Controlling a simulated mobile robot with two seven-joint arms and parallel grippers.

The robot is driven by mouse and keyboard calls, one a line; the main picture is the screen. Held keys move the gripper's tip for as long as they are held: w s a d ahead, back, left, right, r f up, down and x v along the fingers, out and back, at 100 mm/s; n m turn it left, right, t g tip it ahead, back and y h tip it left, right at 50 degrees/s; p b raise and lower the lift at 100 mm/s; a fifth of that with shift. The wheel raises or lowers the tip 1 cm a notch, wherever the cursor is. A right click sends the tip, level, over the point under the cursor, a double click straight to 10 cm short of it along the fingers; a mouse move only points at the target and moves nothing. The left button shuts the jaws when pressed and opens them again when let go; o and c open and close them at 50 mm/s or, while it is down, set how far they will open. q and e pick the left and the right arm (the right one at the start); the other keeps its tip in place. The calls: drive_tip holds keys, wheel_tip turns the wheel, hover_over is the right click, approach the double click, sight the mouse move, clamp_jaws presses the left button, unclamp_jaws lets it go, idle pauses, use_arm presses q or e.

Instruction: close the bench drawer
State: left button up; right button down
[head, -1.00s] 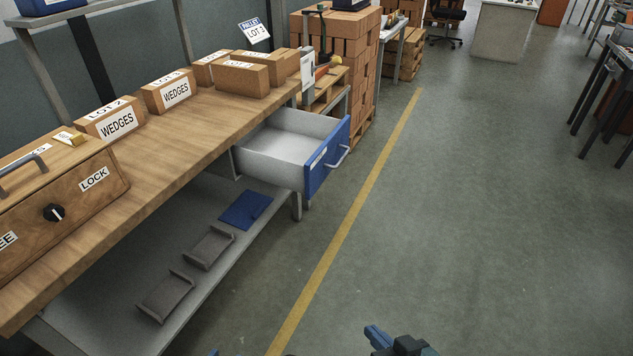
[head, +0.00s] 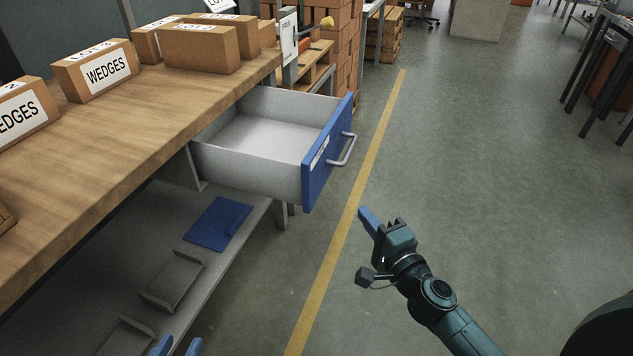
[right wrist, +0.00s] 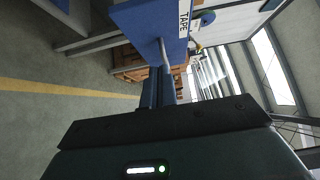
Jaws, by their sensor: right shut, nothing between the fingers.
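The bench drawer (head: 262,142) stands pulled out from under the bench top, empty inside, with a blue front (head: 318,165) and a metal bar handle (head: 345,150). My right gripper (head: 365,214) is shut and empty, in front of the drawer front and below its handle in the head view, apart from it. In the right wrist view the drawer front (right wrist: 150,22) carries a TAPE label, and the handle (right wrist: 165,55) shows just beyond my shut fingers (right wrist: 158,88). My left gripper (head: 178,346) shows only two blue fingertips, spread apart, at the bottom edge.
Boxes labelled WEDGES (head: 96,70) stand on the wooden bench top (head: 130,130). A blue plate (head: 218,224) and grey trays (head: 172,280) lie on the lower shelf. Brick stacks (head: 345,50) stand behind the drawer.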

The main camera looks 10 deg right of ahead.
approach(319, 174)
drive_tip(key=w+d, duration=0.2)
drive_tip(key=w, duration=0.2)
drive_tip(key=shift+w+a+r+b, duration=0.1)
drive_tip(key=shift+w+a+b, duration=0.3)
drive_tip(key=shift+a, duration=0.4)
drive_tip(key=shift+w+a+b, duration=0.3)
drive_tip(key=shift+w+a, duration=0.05)
drive_tip(key=shift+a, duration=0.45)
